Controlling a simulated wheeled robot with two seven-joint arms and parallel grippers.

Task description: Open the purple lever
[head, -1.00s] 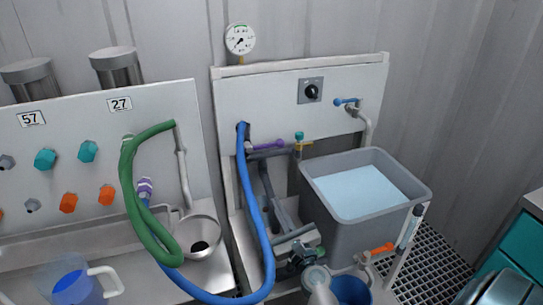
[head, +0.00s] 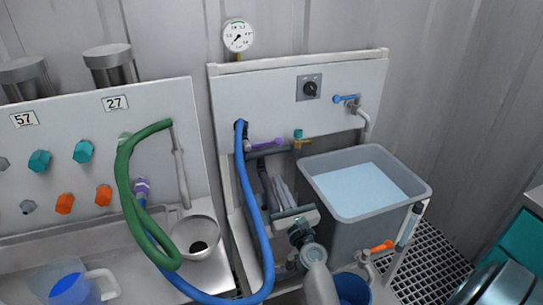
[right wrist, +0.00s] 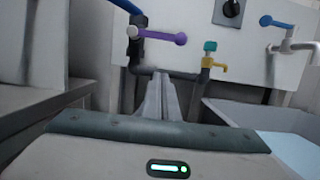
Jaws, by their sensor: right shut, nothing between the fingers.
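The purple lever (head: 266,143) is on the pipework at the lower left of the white panel, sticking out sideways to the right of its joint. It also shows in the right wrist view (right wrist: 162,37), above and just beyond the fingertips. My right gripper (head: 265,172) is shut and empty, below the lever in the picture, pointing up towards the pipe. In the right wrist view its closed fingers (right wrist: 161,80) end near the dark horizontal pipe, with no clear contact with the lever. My left gripper is not in view.
A blue hose (head: 262,240) hangs close left of my right gripper. A small tap with a teal knob (head: 298,134) is right of the lever. A grey water tub (head: 375,215) stands to the right. A blue lever (head: 345,98) is higher on the panel.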

